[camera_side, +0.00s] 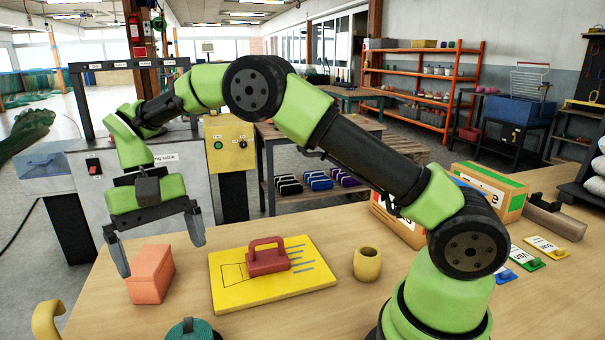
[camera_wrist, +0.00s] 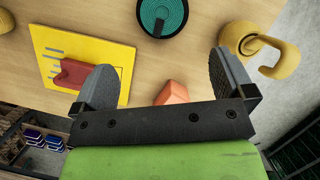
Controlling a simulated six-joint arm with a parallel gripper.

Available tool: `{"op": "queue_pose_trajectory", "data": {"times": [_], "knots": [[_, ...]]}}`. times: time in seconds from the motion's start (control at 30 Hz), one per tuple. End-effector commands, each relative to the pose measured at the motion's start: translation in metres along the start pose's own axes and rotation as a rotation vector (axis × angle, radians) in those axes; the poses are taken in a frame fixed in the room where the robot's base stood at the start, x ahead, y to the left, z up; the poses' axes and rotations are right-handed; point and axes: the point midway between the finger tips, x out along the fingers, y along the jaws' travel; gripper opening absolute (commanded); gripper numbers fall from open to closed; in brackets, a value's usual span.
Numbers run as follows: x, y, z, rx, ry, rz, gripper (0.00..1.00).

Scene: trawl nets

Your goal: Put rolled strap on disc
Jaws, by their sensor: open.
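My gripper (camera_side: 161,256) is open and empty, its fingers pointing down at the left of the table; it also shows in the wrist view (camera_wrist: 162,75). A salmon-coloured block (camera_side: 150,275) stands below and between the fingers, partly hidden by the gripper bar in the wrist view (camera_wrist: 173,93). A round teal coil with concentric rings and a dark band (camera_wrist: 162,15), apparently the rolled strap, lies apart from my gripper. Its top shows at the bottom edge of the side view (camera_side: 192,331). I cannot clearly make out a separate disc.
A yellow board (camera_side: 225,284) carries a red handled block (camera_side: 268,261). A yellow jar (camera_side: 367,263) stands to its right. A yellow handled thing (camera_wrist: 240,38) is near the table edge. Boxes and small labelled tags (camera_side: 527,257) are at the right.

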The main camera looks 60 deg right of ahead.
Motion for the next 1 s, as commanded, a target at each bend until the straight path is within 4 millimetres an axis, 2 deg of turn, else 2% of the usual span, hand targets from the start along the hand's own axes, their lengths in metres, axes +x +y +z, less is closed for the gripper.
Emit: {"op": "queue_pose_trajectory", "data": {"times": [0.03, 0.2, 0.4, 0.53, 0.7, 0.83, 1.0], "knots": [[-0.019, 0.005, 0.009, -0.007, 0.042, -0.022, 1.00], [-0.070, 0.030, 0.049, -0.035, 0.200, -0.099, 1.00], [-0.104, 0.065, 0.107, -0.054, 0.401, -0.187, 1.00], [-0.108, 0.087, 0.145, -0.058, 0.536, -0.241, 1.00], [-0.096, 0.113, 0.187, -0.056, 0.705, -0.301, 1.00], [-0.081, 0.126, 0.205, -0.051, 0.801, -0.330, 1.00], [-0.070, 0.133, 0.214, -0.046, 0.862, -0.349, 1.00]]}}
